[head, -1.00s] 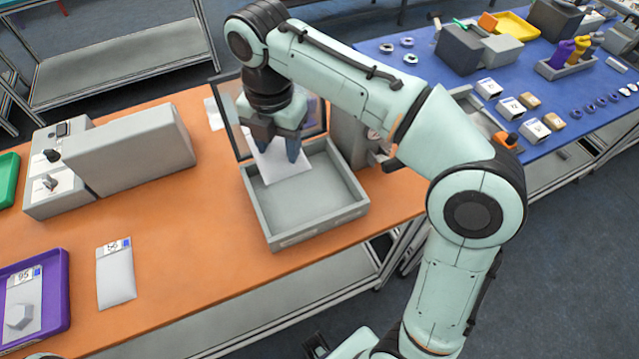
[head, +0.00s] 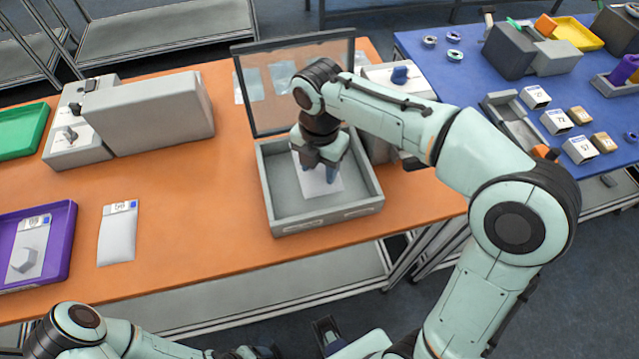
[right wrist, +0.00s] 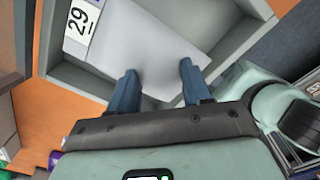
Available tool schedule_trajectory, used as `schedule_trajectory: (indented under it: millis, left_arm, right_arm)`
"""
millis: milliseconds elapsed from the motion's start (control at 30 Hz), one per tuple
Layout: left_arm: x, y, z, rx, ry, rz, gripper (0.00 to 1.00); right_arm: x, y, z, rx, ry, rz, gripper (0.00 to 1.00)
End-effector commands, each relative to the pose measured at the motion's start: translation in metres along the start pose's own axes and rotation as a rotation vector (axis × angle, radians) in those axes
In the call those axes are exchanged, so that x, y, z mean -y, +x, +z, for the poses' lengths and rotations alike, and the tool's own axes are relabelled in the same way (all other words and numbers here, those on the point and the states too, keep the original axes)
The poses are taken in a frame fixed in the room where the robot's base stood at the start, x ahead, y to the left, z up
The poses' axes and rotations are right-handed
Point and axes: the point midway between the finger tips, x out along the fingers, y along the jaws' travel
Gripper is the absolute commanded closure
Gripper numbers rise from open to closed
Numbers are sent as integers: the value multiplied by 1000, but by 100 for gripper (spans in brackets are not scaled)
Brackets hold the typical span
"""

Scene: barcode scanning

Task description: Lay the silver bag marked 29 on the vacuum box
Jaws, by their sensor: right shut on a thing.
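The silver bag marked 29 (right wrist: 155,45) looks pale and flat in the right wrist view, its label at the upper left. It also shows in the head view (head: 333,178), inside the grey vacuum box (head: 279,222). My right gripper (head: 320,188) is inside the box opening, pointing down, shut on the bag's near edge. Its blue fingertips show in the right wrist view (right wrist: 158,80). Whether the bag touches the box floor all over is hard to tell. The box's framed clear lid (head: 296,130) stands raised at the back.
A bag marked 56 (head: 117,240) lies on the orange table (head: 190,220). A purple tray (head: 62,245) with another bag is at the left, near a green tray (head: 20,135). A grey machine (head: 150,115) stands behind. The blue table (head: 470,75) holds several small items.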

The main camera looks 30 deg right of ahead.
Motion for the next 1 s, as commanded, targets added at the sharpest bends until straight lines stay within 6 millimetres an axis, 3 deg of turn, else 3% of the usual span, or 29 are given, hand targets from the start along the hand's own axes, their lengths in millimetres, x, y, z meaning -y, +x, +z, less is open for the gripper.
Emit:
schedule_trajectory:
  millis: [433,867,900,967,1000]
  left_arm:
    - [4,10,1,4,-1,-1,26]
    - [4,12,1,4,-1,-1,26]
    - [5,12,1,4,-1,-1,26]
    - [4,12,1,4,-1,-1,26]
    - [4,12,1,4,-1,-1,26]
  right_arm:
    - [0,54,0,-1,0,-1,84]
    - [0,60,0,0,0,1,84]
    - [0,61,0,0,0,1,48]
    - [0,60,0,0,0,1,29]
    - [0,60,0,0,0,1,26]
